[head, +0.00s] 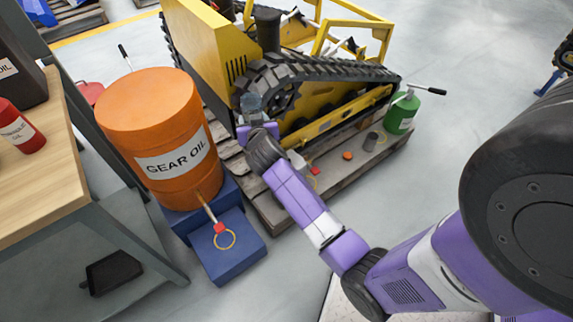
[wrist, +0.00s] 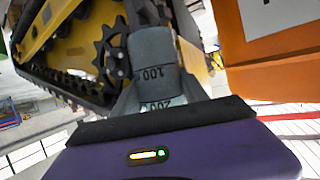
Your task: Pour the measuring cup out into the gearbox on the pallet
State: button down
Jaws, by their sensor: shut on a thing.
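My gripper (head: 258,132) is shut on the measuring cup, beside the tracked carrier's drive sprocket. The grey translucent measuring cup (head: 251,104) shows small above my gripper in the head view. The wrist view shows the cup (wrist: 150,62) between the fingers, with its 100 and 200 marks; its contents cannot be seen. The pallet (head: 272,208) lies under the yellow tracked carrier (head: 318,128). I cannot pick out the gearbox or its opening for certain; the arm, cup and track cover part of that area.
An orange gear oil drum (head: 160,130) stands close left, its tap over a blue step (head: 228,262). A green pump can (head: 402,113), grey cylinder (head: 370,141) and orange cap (head: 347,156) are at the pallet's right. A wooden bench (head: 50,190) is far left.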

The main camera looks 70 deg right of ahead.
notch_tip(320, 180, down, 16)
jog(key=s+d+m+t+b, duration=0.1)
jog(key=s+m+t+b, duration=0.1)
jog(key=m+t, duration=0.2)
jog(key=shift+m+y+b, duration=0.3)
jog(key=shift+m, duration=0.9)
jog(key=shift+f, duration=0.15)
jog(key=shift+w+a+f+m+t+b, duration=0.15)
jog(key=shift+f+m+t+b, duration=0.15)
jog(key=shift+m+b, duration=0.4)
jog(key=shift+w+d+f+m+t+b, duration=0.1)
jog(key=shift+w+f+m+t+b, duration=0.1)
jog(key=shift+m+t+b, duration=0.35)
jog(key=shift+r+m+h+b, duration=0.4)
jog(key=shift+m+b, duration=0.2)
jog(key=shift+m, duration=0.35)
dwell(3.4)
